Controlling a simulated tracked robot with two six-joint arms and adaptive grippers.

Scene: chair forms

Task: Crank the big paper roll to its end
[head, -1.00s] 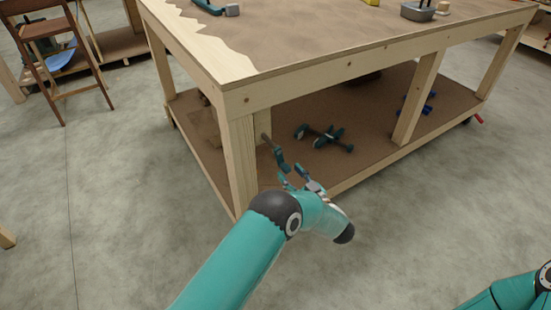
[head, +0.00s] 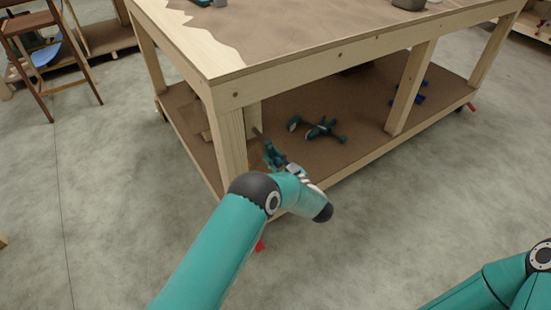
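I see no paper roll and no crank in this view. My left gripper (head: 272,155) is low beside the near corner leg of the wooden workbench (head: 330,55), in front of its lower shelf. My own wrist partly hides it, and its finger gap is too small to make out. Of my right arm only a teal part shows at the lower right; its gripper is out of view.
Teal-and-black clamps (head: 318,130) lie on the lower shelf. Blue items (head: 420,98) lie farther right on it. A brown wooden chair (head: 45,55) stands at the upper left.

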